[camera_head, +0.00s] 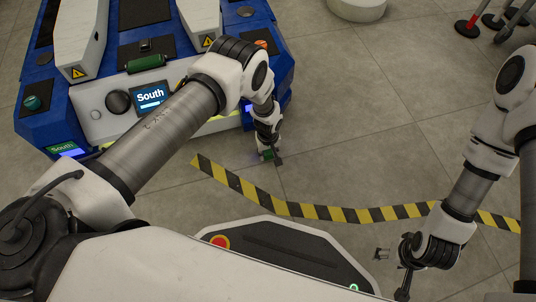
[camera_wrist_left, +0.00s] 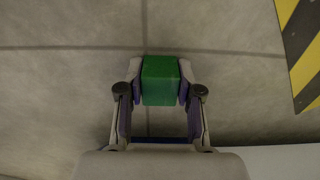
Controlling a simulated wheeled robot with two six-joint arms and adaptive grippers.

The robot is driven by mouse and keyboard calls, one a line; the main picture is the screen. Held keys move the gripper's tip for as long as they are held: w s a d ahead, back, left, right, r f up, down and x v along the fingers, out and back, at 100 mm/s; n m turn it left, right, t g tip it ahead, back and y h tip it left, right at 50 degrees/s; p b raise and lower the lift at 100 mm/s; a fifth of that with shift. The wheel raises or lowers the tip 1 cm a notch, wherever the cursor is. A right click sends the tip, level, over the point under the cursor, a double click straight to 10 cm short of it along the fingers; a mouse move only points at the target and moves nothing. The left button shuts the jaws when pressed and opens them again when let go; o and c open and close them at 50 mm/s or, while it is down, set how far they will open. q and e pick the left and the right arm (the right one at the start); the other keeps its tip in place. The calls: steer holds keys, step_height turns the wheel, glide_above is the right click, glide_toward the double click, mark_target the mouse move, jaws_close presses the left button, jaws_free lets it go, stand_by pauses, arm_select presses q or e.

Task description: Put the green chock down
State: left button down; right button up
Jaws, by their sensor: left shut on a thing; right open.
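The green chock (camera_wrist_left: 160,82) is a small green block between the two fingers of my left gripper (camera_wrist_left: 160,84), which is shut on its sides. In the head view a bit of the chock (camera_head: 267,153) shows at the tip of my left gripper (camera_head: 269,152), low by the floor at the right front corner of the blue cart. I cannot tell whether the chock touches the floor. My right gripper (camera_head: 384,254) is open and apart from the chock, at the lower right; it is small in view and seems empty.
The blue cart (camera_head: 40,128), with a "South" screen (camera_head: 151,96), stands at the upper left. Yellow-black floor tape (camera_head: 310,211) runs right of the chock. Red-footed stands (camera_head: 468,28) are at the upper right.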

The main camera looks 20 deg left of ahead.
arm_select(q)
steer(key=shift+f, duration=0.1)
steer(key=c, duration=0.8)
jaws_free()
steer(key=shift+o, duration=0.2)
